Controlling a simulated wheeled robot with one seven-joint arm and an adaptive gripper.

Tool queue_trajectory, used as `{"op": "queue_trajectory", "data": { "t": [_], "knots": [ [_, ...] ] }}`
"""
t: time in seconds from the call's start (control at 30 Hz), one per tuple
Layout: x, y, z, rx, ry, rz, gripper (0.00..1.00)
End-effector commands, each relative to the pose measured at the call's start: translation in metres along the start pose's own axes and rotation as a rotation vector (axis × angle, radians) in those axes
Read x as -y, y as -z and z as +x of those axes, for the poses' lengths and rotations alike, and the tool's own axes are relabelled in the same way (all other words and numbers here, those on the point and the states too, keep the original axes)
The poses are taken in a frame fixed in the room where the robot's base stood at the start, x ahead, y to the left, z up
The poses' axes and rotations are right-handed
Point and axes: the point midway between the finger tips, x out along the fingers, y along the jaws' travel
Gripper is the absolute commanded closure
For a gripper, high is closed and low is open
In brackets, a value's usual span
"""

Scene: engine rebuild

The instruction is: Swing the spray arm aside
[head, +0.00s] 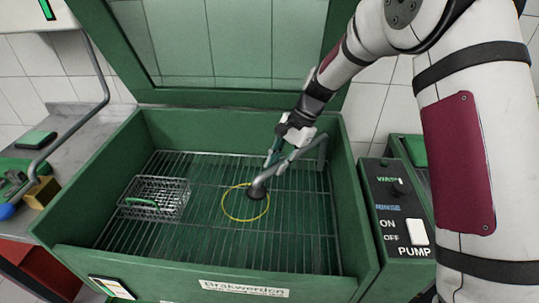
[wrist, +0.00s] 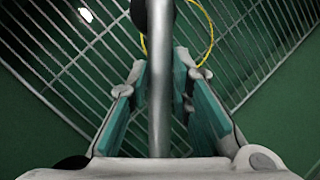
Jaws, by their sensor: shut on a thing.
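The spray arm (head: 262,181) is a grey pipe over the rack of the green washer tank. It bends near the tank's right side and ends in a dark round nozzle at mid-tank. My gripper (head: 277,152) reaches down from the upper right and is shut on the pipe. In the wrist view, the spray arm (wrist: 160,110) runs straight up between the teal finger pads of my gripper (wrist: 160,68). The exact contact of the pads is hard to see. The nozzle hangs over a yellow ring (head: 224,208) on the rack, within its upper right part in the head view.
A wire basket (head: 157,198) stands on the left of the rack (head: 210,245). The green tank walls (head: 352,220) surround it, and the lid (head: 120,60) is raised behind. A pump control panel (head: 398,215) is at the right.

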Motion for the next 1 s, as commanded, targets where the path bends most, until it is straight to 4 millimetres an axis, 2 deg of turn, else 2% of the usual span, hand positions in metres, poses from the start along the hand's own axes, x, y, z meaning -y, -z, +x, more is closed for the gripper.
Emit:
{"op": "queue_trajectory", "data": {
  "t": [0.2,0.5,0.7,1.0],
  "knots": [
    [-0.044,0.002,-0.011,0.038,-0.073,-0.171,1.00],
    [-0.091,0.014,-0.026,0.083,-0.159,-0.383,1.00],
    [-0.111,0.022,-0.033,0.102,-0.198,-0.478,1.00],
    [-0.123,0.029,-0.039,0.116,-0.224,-0.541,1.00]
  ]
}}
